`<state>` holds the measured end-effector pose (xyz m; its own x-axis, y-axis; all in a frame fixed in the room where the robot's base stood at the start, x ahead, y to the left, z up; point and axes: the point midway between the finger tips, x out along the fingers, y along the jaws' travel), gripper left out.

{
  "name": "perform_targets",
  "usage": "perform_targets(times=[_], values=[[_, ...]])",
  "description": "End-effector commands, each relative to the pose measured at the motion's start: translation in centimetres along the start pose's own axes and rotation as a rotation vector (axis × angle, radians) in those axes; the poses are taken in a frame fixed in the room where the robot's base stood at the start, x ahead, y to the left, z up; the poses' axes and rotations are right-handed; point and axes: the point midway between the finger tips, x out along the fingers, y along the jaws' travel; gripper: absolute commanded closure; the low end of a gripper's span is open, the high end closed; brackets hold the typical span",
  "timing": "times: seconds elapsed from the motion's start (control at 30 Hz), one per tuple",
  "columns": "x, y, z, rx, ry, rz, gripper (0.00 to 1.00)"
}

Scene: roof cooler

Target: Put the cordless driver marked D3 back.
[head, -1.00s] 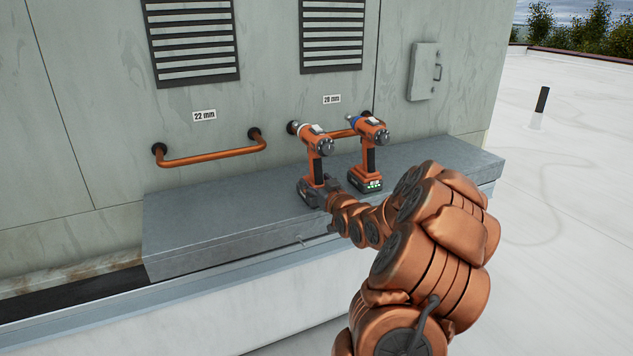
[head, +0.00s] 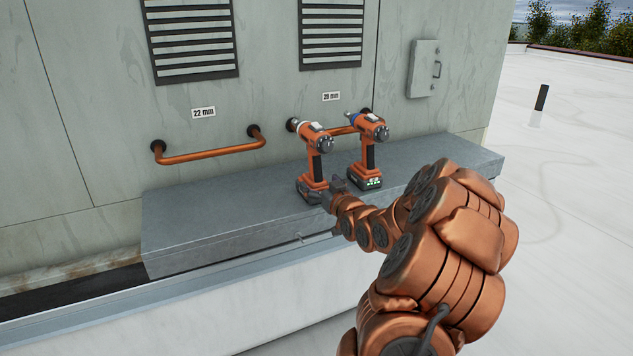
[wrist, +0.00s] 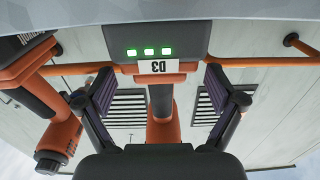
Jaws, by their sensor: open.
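Two orange cordless drivers stand upright on the grey ledge (head: 225,209). The left driver (head: 314,152), with a pale collar, is the one in front of my gripper. In the wrist view, which is upside down, this driver (wrist: 161,78) shows the mark D3 and green lights on its battery. My gripper (head: 334,191) is low in front of its base. The two fingers are spread (wrist: 157,92), one on each side of the driver in that view, with gaps to it. The right driver (head: 371,150), with a blue collar, also shows at the left of the wrist view (wrist: 45,100); its mark is hidden.
Copper pipes come from the wall behind; the left pipe (head: 210,156) is under the 22 mm label (head: 204,112). Another label (head: 331,97) is above the drivers. The left part of the ledge is clear. A grey box (head: 424,70) is on the wall.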

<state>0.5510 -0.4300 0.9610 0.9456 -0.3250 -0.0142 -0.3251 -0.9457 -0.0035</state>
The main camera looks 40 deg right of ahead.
Motion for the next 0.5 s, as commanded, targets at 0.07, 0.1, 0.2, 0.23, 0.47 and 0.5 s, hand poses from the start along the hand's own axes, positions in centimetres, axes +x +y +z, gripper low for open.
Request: perform_targets(times=[0.07,0.1,0.2,0.23,0.47,0.5], values=[[-1.3,0.2,0.0,0.0,0.001,0.003,0.07],[-1.9,0.2,0.0,-0.002,0.002,0.003,0.07],[-3.4,0.1,0.0,-0.002,0.001,0.003,0.07],[-3.8,0.1,0.1,-0.001,0.0,0.003,0.07],[-6.8,0.2,0.0,-0.001,0.0,0.004,0.07],[-7.2,0.1,0.0,-0.002,0.0,0.003,0.07]])
